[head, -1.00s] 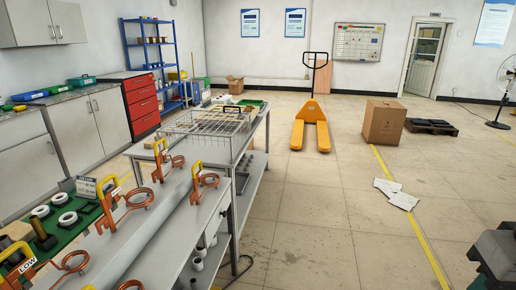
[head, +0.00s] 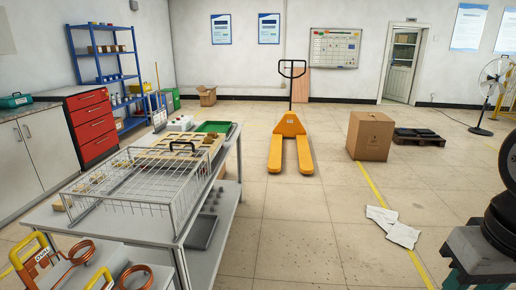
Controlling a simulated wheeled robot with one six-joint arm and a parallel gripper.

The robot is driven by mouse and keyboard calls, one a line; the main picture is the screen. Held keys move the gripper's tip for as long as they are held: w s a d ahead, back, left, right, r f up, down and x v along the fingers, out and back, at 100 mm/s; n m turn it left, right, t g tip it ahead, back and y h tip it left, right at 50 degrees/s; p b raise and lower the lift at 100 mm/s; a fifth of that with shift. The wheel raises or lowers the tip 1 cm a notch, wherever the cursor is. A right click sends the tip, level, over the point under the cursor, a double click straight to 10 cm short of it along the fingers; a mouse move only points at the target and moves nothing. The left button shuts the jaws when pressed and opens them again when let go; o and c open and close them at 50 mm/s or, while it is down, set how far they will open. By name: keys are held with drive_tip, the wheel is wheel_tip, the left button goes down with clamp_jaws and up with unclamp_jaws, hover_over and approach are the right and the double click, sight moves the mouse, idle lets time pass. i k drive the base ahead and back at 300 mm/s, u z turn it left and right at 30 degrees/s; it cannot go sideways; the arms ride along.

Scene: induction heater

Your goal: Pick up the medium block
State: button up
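I cannot pick out the medium block with certainty. Small tan pieces show at the far end of the grey table (head: 208,262), around a wooden board or tray (head: 190,142) and a green tray (head: 213,127). They are too small to tell apart. Another small tan piece (head: 58,204) lies at the left of the wire basket (head: 135,192). The basket stands on the table and hides part of what is behind it. My gripper is not in view.
Orange coils (head: 75,262) with yellow handles stand at the near left. A yellow pallet jack (head: 290,142) and a cardboard box (head: 370,136) stand on the floor.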

sight(207, 140)
drive_tip(key=i, duration=3.4)
drive_tip(key=u, duration=1.4)
